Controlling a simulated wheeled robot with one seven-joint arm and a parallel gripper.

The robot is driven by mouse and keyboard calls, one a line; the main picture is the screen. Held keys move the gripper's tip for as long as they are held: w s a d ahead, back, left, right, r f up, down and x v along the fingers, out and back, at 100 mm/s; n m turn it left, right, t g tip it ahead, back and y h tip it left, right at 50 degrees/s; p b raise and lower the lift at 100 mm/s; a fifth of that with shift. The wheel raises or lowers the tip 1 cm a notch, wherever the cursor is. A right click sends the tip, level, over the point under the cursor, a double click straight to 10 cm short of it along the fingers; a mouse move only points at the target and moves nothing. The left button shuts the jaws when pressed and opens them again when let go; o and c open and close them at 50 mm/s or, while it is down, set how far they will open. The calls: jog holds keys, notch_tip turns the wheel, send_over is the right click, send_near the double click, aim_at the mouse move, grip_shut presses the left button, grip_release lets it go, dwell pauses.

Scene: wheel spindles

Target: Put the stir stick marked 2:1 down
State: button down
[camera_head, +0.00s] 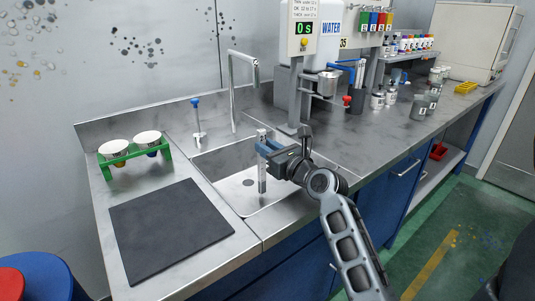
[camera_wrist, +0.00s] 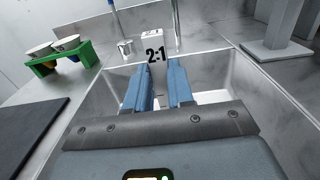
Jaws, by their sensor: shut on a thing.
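The stir stick marked 2:1 (camera_wrist: 155,57) is a pale flat strip with black lettering, upright in the wrist view. In the head view it (camera_head: 262,172) stands vertical over the sink (camera_head: 236,196), and I cannot tell whether its lower end touches the basin. My gripper (camera_head: 268,147) is shut on its upper part. The blue fingers (camera_wrist: 160,90) also show in the wrist view, one on each side of the stick.
A black mat (camera_head: 168,230) lies on the steel counter left of the sink. A green rack (camera_head: 134,156) with two white-topped cups stands behind it. A tall tap (camera_head: 232,85) and a blue-topped tap (camera_head: 197,118) rise behind the sink. A viscosity stand (camera_head: 297,75) is at right.

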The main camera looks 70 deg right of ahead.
jog(key=shift+f, duration=0.55)
jog(key=c, duration=1)
grip_release()
jog(key=v, duration=1.2)
jog(key=shift+s+b, duration=0.1)
jog(key=shift+b, duration=0.25)
